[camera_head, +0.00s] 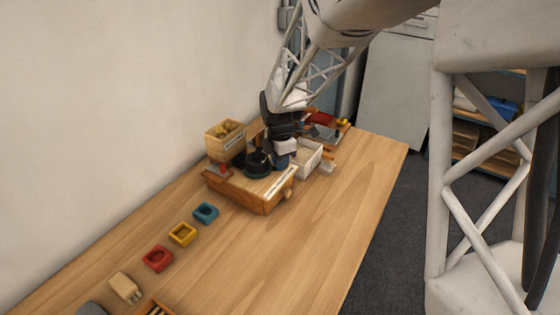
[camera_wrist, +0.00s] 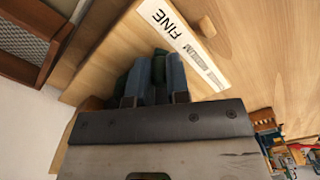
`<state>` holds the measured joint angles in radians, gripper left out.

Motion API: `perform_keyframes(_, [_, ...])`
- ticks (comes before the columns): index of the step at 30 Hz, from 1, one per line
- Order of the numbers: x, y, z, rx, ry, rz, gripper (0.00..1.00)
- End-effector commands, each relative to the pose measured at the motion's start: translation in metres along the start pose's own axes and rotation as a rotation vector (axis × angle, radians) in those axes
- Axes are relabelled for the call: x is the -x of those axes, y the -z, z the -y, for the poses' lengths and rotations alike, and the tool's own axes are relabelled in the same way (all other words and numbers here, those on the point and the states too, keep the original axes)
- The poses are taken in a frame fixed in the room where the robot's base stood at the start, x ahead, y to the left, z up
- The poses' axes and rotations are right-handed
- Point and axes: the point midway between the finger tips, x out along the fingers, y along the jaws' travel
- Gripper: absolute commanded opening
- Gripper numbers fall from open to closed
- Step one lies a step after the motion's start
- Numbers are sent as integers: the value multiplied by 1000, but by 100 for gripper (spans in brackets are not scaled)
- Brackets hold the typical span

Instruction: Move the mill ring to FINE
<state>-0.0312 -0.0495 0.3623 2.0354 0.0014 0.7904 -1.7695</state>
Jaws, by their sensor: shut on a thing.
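The mill is a wooden box (camera_head: 232,190) on the table, with a round dark part, which looks like the mill ring (camera_head: 256,170), on its top. My gripper (camera_head: 281,160) is beside the ring on its right. In the wrist view my gripper's blue-grey fingers (camera_wrist: 153,78) are close together around a dark green piece, which seems to be part of the ring. The fingers hide most of it. A white label strip (camera_wrist: 182,46) on the wood shows the word FINE at its upper end, with smaller, blurred words below. The fingers are beside the strip's middle.
A wooden hopper (camera_head: 225,143) stands at the mill's back left. A white bin (camera_head: 308,158) is right behind my gripper. Blue (camera_head: 205,213), yellow (camera_head: 182,234) and red (camera_head: 158,258) holders line the table's left side. The table's front right is clear.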

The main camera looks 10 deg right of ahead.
Motion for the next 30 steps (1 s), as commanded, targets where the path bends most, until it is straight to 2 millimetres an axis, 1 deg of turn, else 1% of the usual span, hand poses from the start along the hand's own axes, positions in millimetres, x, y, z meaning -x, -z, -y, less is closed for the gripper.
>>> perform_keyframes(1, [1,0,-1,0,-4,1,0])
perform_keyframes(2, [1,0,-2,0,-4,1,20])
perform_keyframes(6, [1,0,-1,-1,-3,1,41])
perform_keyframes(7, [1,0,-1,-1,-3,1,42])
perform_keyframes(15, [1,0,-1,-1,-2,1,42])
perform_keyframes(20, [6,0,-1,-1,-2,1,42])
perform_keyframes(26, [24,0,-1,-1,-3,1,42])
perform_keyframes(30, [42,0,-1,-1,-4,1,42])
